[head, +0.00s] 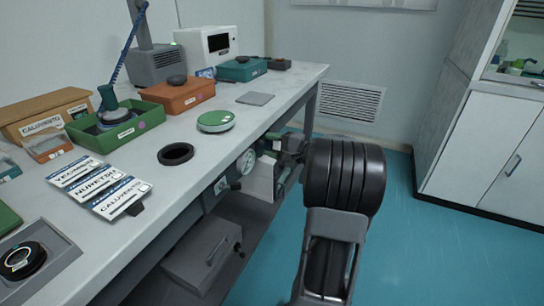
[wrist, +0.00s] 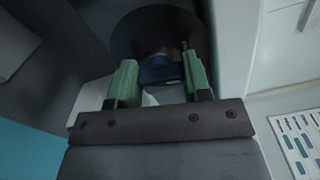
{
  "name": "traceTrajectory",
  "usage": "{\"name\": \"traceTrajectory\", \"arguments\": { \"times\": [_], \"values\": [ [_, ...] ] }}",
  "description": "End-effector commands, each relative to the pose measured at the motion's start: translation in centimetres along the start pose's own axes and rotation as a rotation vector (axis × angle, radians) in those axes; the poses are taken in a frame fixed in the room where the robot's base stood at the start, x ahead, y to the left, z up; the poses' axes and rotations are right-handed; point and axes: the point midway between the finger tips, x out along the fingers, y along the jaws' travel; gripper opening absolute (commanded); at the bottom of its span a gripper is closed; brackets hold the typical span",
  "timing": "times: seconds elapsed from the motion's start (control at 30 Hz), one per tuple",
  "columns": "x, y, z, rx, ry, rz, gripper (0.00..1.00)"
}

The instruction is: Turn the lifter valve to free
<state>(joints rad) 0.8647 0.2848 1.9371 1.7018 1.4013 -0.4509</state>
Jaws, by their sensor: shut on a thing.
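My gripper (head: 276,141) reaches in at the front edge of the optical table, beside a round pressure gauge (head: 246,162). In the wrist view its two green fingers (wrist: 160,80) stand apart, with a dark blue part (wrist: 158,74) between them. This appears to be the handle of the lifter valve, and the gripper is shut on it. A dark round shape lies behind the blue part. The valve's markings and which way its handle points cannot be read. In the head view my wrist and the table edge hide most of it.
On the table (head: 225,150) lie a black ring (head: 176,154), a green round tin (head: 216,121), printed cards (head: 97,186) and several boxes. A grey case (head: 203,253) stands under the table. A white cabinet (head: 480,150) is at the right, with clear blue floor between.

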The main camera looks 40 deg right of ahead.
Motion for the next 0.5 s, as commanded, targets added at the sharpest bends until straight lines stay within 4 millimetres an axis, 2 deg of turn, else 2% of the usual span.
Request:
{"name": "traceTrajectory", "arguments": {
  "times": [0.03, 0.5],
  "values": [
    [0.00, 0.63, -0.11, -0.033, -0.001, 0.000, 0.21],
    [0.01, 0.16, -0.02, -0.212, -0.001, 0.000, 0.21]
  ]
}}
